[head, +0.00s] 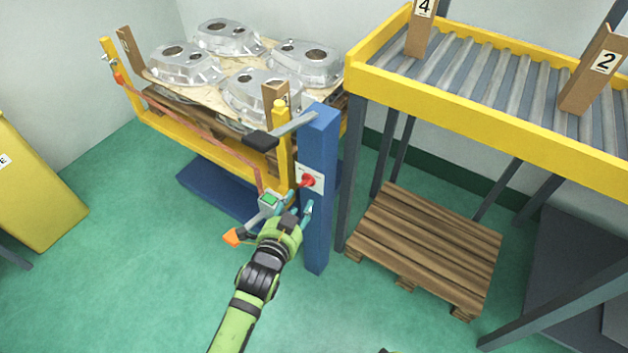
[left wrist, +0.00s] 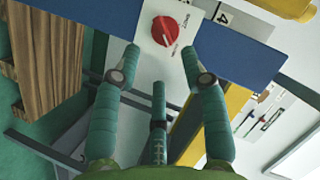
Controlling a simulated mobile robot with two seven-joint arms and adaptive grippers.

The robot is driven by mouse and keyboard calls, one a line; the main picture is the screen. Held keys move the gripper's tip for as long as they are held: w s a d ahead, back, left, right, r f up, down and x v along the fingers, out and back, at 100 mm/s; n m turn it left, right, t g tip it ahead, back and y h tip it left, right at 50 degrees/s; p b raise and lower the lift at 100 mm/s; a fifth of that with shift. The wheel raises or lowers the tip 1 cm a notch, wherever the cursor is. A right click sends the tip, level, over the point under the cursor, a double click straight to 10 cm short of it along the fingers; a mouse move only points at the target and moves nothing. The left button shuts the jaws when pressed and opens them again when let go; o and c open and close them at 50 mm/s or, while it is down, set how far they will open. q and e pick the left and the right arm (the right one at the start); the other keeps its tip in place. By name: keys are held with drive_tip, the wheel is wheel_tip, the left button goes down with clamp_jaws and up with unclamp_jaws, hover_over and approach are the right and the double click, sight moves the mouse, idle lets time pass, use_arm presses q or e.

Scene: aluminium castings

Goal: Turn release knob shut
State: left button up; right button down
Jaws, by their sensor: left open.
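The release knob (head: 307,181) is red and round, on a white plate (head: 318,170) on the side of a blue post (head: 319,140). In the left wrist view the knob (left wrist: 165,31) shows at the top centre, with a pale pointer stripe across it and small lettering on the plate that is hard to read. My left gripper (head: 300,203) is open and empty just below the knob in the head view. In the left wrist view its fingertips (left wrist: 160,52) lie on either side below the knob, apart from it.
A yellow cart (head: 205,135) with several aluminium castings (head: 228,36) stands behind the post, with a red bar (head: 200,122) along it. A roller conveyor (head: 470,105) is on the right, above a wooden pallet (head: 425,243). Green floor is free at front left.

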sight(305, 187)
use_arm(q)
drive_tip(key=b+x, duration=0.1)
drive_tip(key=x, duration=0.4)
drive_tip(key=shift+w, duration=0.25)
drive_tip(key=shift+w+d+f+b, duration=0.2)
drive_tip(key=shift+w+b, duration=0.1)
drive_tip(key=shift+w, duration=0.2)
use_arm(e)
drive_tip(key=shift+w+a, duration=0.3)
drive_tip(key=shift+w, duration=0.6)
use_arm(q)
drive_tip(key=shift+r, duration=0.1)
clamp_jaws()
